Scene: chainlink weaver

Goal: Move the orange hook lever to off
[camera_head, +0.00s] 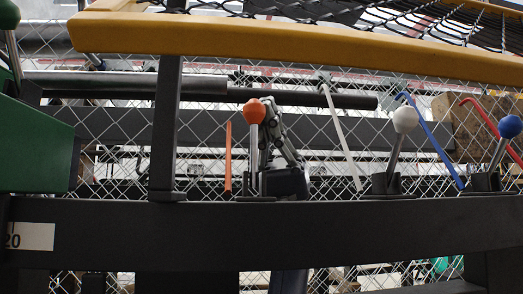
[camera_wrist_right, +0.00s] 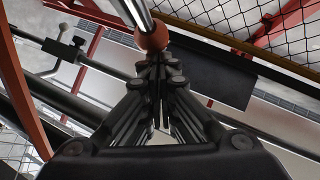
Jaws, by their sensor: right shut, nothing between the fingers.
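The orange-knobbed lever (camera_head: 254,111) stands nearly upright on the dark rail, on a pale metal rod. A thin orange bar (camera_head: 228,155) stands just left of it. My right gripper (camera_head: 268,115) is shut and empty, with its fingers right beside and partly behind the orange knob. In the right wrist view, the orange knob (camera_wrist_right: 153,38) is just beyond the closed fingertips (camera_wrist_right: 160,62), with its metal rod (camera_wrist_right: 138,12) running up past it. Whether fingertips and knob touch is unclear. My left gripper is not in view.
A white-knobbed lever (camera_head: 405,121) and a blue-knobbed lever (camera_head: 509,127) stand to the right, tilted, near white, blue and red bars. The dark rail (camera_head: 300,232) crosses in front. A yellow beam (camera_head: 300,42) runs overhead, and chain-link mesh fills the background.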

